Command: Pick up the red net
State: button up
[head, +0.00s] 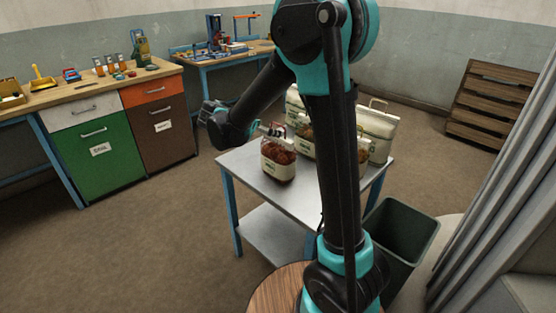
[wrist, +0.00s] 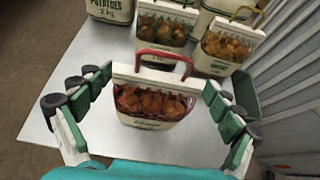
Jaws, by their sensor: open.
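The red net (head: 278,164) is a small sack with a white top band, a red carry handle and a reddish mesh front showing brown-orange produce. It stands upright near the front left of the metal table. In the wrist view the red net (wrist: 152,106) is centred between my fingers, its red handle arching above the band. My gripper (wrist: 156,84) is open, with one finger to each side of the net and a visible gap on both sides. In the head view my gripper (head: 266,129) is at the upper left of the net, partly hidden by my arm.
Behind the net on the grey table (head: 233,163) stand other sacks: a mesh one (wrist: 166,28), one with a yellow handle (wrist: 228,50), and a white potato sack (wrist: 110,10). A dark bin (head: 405,235) stands right of the table. Workbenches line the left wall.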

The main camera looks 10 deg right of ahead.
jog(key=shift+s+x, duration=0.1)
jog(key=shift+x, duration=1.25)
jog(key=shift+s+x, duration=0.15)
jog(key=shift+x, duration=1.2)
jog(key=shift+d, duration=0.1)
jog(key=c, duration=2)
